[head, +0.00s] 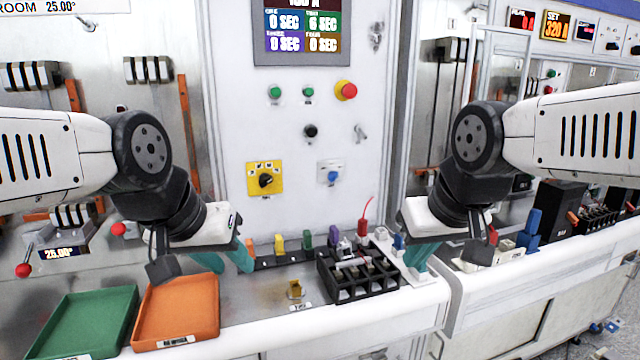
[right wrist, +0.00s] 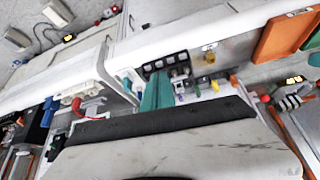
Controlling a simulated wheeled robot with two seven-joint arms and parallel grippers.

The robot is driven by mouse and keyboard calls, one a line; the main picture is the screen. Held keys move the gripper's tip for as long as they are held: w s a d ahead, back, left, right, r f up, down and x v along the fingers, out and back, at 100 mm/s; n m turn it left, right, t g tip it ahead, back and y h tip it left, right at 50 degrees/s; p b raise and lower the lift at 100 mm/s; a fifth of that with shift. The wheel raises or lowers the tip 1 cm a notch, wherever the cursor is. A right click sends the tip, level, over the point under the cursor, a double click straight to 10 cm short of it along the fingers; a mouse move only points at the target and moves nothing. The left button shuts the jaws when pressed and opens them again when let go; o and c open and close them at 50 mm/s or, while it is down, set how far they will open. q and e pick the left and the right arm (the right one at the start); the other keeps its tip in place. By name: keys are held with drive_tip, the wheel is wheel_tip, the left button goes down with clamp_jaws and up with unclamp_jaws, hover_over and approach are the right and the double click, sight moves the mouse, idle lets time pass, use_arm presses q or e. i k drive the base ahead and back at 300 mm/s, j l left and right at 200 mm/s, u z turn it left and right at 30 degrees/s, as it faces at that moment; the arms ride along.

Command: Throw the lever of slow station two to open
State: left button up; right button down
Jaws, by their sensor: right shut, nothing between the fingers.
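I cannot read which one belongs to slow station two. My left gripper (head: 226,261) has its teal fingers apart and empty, above the bench behind the orange tray. My right gripper (head: 416,257) is shut and empty at the bench's right end, next to a black terminal block (head: 358,277). Its teal fingers also show in the right wrist view (right wrist: 156,93).
An orange tray (head: 147,337) and a green tray (head: 66,346) lie at the front left. Small coloured parts and a yellow piece (head: 295,289) sit on the bench. The upright panel carries a red button (head: 346,90), a yellow selector (head: 265,191) and a timer display (head: 303,32).

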sight(23, 270)
drive_tip(key=u, duration=1.9)
